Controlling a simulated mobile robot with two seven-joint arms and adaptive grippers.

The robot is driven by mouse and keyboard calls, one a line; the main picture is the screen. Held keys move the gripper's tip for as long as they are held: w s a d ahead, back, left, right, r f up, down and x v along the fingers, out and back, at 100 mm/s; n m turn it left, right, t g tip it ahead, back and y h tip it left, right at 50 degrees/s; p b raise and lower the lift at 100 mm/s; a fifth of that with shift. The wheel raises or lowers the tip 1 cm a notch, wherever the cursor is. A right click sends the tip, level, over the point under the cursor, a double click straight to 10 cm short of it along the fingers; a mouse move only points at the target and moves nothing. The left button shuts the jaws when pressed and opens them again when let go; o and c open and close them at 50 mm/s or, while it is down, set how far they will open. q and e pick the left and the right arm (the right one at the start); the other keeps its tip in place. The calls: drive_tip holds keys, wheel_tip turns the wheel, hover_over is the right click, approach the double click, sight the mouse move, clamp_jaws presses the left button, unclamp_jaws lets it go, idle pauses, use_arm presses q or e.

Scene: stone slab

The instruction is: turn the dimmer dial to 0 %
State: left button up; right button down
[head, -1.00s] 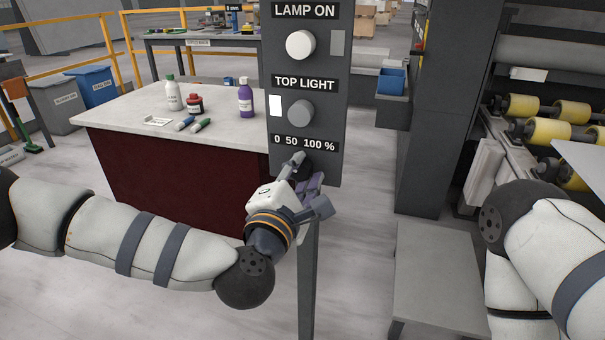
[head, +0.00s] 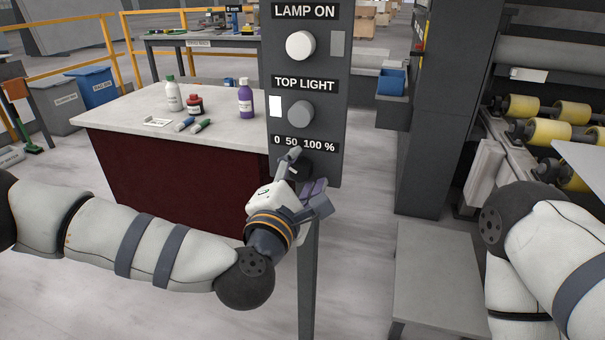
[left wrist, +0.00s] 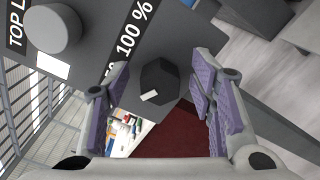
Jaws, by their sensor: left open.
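The dimmer dial (head: 304,169) is a dark knob under the "0 50 100 %" label (head: 305,144) on the grey panel. In the left wrist view the dial (left wrist: 160,78) has a white mark on its lower-left side, toward the 0 end of the scale. My left gripper (head: 301,172) is at the dial in the head view, which it partly hides. In the left wrist view the gripper (left wrist: 161,88) is open, with one purple-padded finger on each side of the dial and visible gaps between. My right gripper is out of view.
A table (head: 110,116) with bottles and markers stands behind at left. A grey bench (head: 437,275) stands at lower right.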

use_arm(q)
drive_tip(key=v, duration=1.2)
drive_tip(key=s+d+f+m+g+h, duration=0.1)
drive_tip(key=s+f+m+g, duration=0.5)
drive_tip(key=f, duration=0.4)
drive_tip(key=s+d+f+m+g, duration=0.1)
drive_tip(key=s+f+m+g, duration=0.5)
drive_tip(key=f, duration=0.5)
drive_tip(key=s+a+f+m+g+y, duration=0.3)
drive_tip(key=s+a+f+m, duration=0.1)
drive_tip(key=s+a, duration=0.6)
drive_tip(key=s+a+f+m+g+y, duration=0.3)
drive_tip(key=s+a+f, duration=0.4)
drive_tip(key=s+a, duration=0.4)
drive_tip(key=shift+s+a+f+m+g+y, duration=0.2)
drive_tip(key=shift+s+a+m+g+y, duration=0.1)
drive_tip(key=shift+s+m+g, duration=0.4)
drive_tip(key=shift+w, duration=0.1)
